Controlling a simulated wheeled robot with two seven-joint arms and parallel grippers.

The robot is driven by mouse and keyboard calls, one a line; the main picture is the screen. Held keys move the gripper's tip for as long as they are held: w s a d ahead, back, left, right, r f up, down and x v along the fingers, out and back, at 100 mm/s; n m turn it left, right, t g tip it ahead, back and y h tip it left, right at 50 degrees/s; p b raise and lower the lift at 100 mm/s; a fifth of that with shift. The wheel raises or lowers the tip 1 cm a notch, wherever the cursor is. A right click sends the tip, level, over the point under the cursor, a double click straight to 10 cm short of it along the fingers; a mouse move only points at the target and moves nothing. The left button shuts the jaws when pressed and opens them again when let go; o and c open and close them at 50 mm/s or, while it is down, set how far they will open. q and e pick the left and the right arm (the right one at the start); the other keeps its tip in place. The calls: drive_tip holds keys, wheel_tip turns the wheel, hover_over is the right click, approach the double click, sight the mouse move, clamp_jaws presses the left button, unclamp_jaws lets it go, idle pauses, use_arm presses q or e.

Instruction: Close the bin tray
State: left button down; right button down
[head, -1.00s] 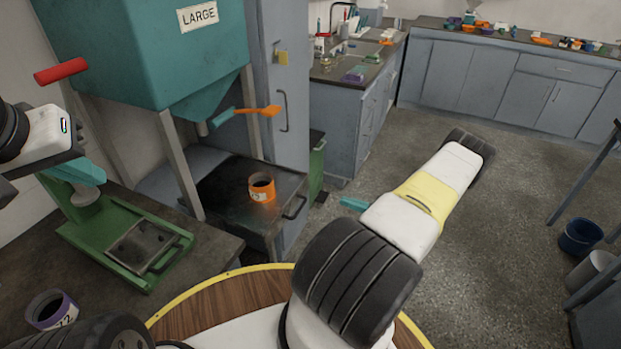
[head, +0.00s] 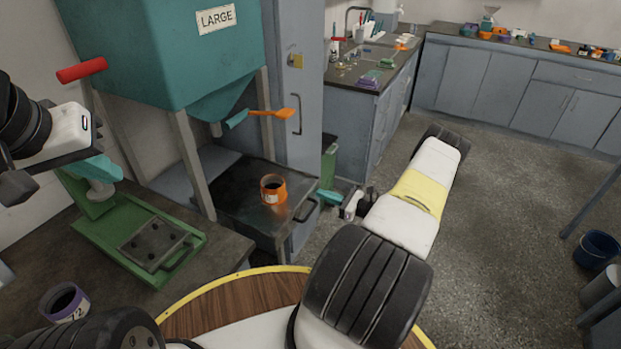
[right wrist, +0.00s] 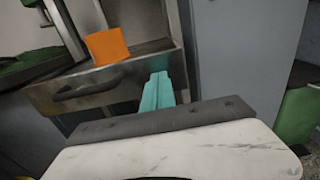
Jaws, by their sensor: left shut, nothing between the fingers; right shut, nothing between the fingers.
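The bin tray (head: 232,187) is a dark metal drawer below the teal bin (head: 165,50) labelled LARGE. It sticks out toward the front, with a bar handle (head: 307,210) on its front face. The right wrist view shows the tray front (right wrist: 125,90) and handle (right wrist: 87,85). An orange cup (head: 273,188) stands on the tray. My right gripper (head: 330,197) is shut and empty, just right of the tray front; its teal fingers (right wrist: 157,92) point at that front, right of the handle. Contact cannot be told. My left gripper (head: 103,168) is shut and empty above the green device.
A green device (head: 140,240) and a purple-banded cup (head: 65,302) stand on the left counter. An orange-handled lever (head: 270,113) juts out under the bin. A grey cabinet (head: 295,90) stands behind the tray.

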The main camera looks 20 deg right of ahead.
drive_tip(key=shift+w, duration=0.1)
drive_tip(key=x, duration=2)
drive_tip(key=shift+a, duration=0.1)
drive_tip(key=shift+w+a, duration=0.1)
drive_tip(key=shift+w, duration=0.05)
drive_tip(key=shift+w+a+r, duration=0.1)
drive_tip(key=shift+r, duration=0.05)
